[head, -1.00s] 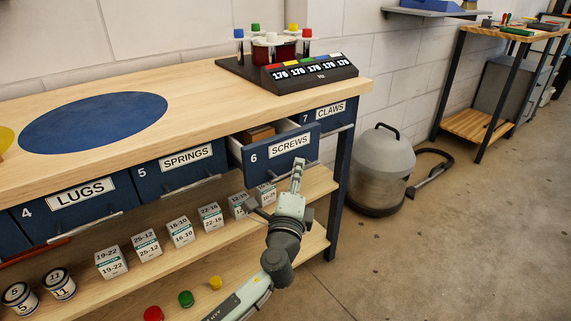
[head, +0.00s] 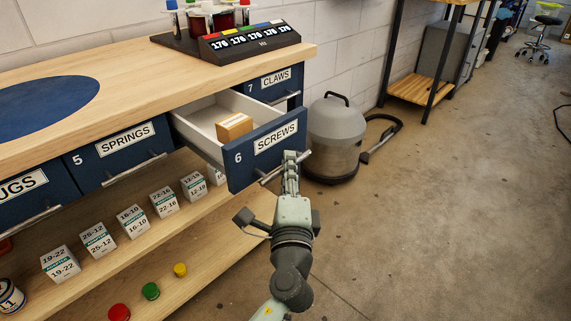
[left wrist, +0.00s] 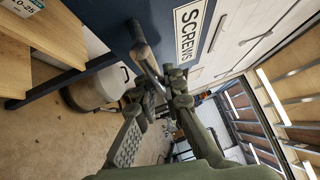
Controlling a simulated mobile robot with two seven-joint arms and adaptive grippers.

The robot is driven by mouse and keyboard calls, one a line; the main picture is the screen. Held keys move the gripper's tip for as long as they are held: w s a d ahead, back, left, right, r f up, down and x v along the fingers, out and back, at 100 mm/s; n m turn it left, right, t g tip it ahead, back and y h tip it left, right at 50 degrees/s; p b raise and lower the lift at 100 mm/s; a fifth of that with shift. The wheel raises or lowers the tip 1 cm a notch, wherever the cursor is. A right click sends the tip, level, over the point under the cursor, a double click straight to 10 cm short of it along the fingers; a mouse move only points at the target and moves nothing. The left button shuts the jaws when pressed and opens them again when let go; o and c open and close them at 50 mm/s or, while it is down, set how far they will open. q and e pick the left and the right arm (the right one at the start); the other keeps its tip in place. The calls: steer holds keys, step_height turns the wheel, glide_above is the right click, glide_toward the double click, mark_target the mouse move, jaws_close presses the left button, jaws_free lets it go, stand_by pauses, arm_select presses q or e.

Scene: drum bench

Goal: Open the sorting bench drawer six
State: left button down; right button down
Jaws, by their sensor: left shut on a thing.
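Drawer six (head: 265,150), blue-fronted with a SCREWS label, stands well out from the bench (head: 150,62) in the head view. Its white inside shows, with a small cardboard box (head: 234,126) in it. My left gripper (head: 290,160) is at the drawer's front and shut on its bar handle (head: 271,172). In the left wrist view the fingers (left wrist: 168,88) close around the handle bar (left wrist: 146,52), beside the SCREWS label. My right gripper is in neither view.
Drawer five (head: 118,155) and drawer seven (head: 268,85) are shut. Labelled boxes (head: 133,221) and coloured caps (head: 150,291) stand on the lower shelf. A grey vacuum cleaner (head: 335,140) stands on the floor behind the drawer. The floor to the right is clear.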

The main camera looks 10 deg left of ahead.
arm_select(q)
steer(key=c, duration=1.6)
jaws_free()
steer(key=s+d+f, duration=0.1)
steer(key=s, duration=1.1)
steer(key=shift+d+f, duration=0.15)
steer(key=shift+f, duration=0.2)
